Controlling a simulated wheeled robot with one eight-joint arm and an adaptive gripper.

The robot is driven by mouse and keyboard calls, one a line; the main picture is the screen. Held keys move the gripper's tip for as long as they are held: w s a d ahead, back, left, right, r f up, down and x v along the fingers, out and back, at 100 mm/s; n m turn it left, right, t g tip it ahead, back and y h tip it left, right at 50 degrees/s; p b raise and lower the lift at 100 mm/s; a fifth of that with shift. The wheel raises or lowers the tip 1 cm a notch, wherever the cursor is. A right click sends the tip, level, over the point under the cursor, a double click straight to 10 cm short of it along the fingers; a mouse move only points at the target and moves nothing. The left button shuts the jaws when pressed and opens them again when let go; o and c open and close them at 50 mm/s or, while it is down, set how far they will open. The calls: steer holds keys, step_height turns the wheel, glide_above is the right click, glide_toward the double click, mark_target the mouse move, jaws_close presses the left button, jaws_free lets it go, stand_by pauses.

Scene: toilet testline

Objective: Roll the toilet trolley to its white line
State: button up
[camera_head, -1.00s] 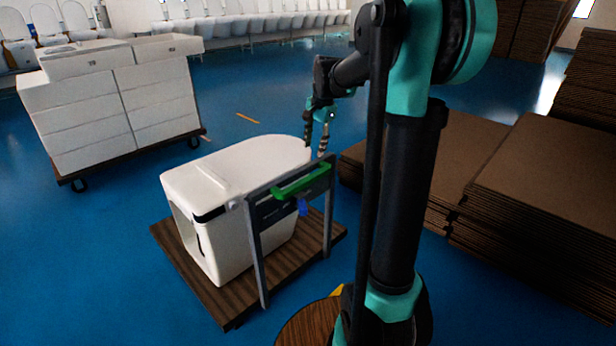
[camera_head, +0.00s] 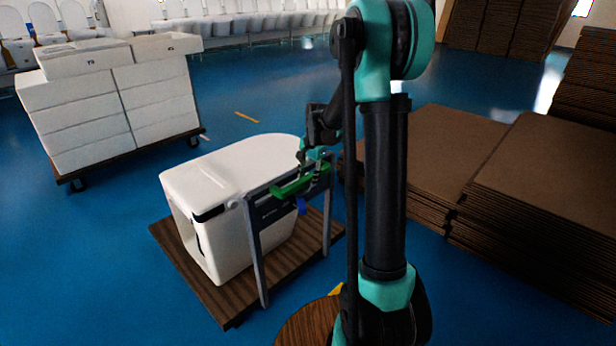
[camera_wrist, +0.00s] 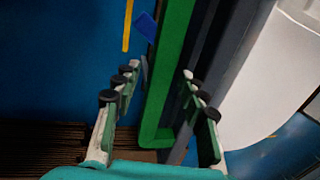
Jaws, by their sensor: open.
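The toilet trolley (camera_head: 234,304) is a low wooden platform with a grey push frame and a green handle (camera_head: 283,188). A white toilet (camera_head: 225,180) sits on it. My gripper (camera_head: 313,164) is at the right end of the handle in the head view. In the wrist view my open gripper (camera_wrist: 160,86) has fingers on both sides of the green handle (camera_wrist: 170,75), not closed on it. A blue tag (camera_head: 302,206) hangs below the handle. A short pale floor mark (camera_head: 203,136) shows by the other cart; I cannot tell if it is the white line.
A cart with white boxes (camera_head: 115,100) stands at the back left. Stacks of brown cardboard (camera_head: 540,180) fill the right side. An orange floor mark (camera_head: 247,117) lies behind the trolley. Blue floor is open at the left and behind. Rows of toilets line the back.

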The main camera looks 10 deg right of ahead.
jaws_close()
steer(key=shift+w+a, duration=0.1)
stand_by(0.4)
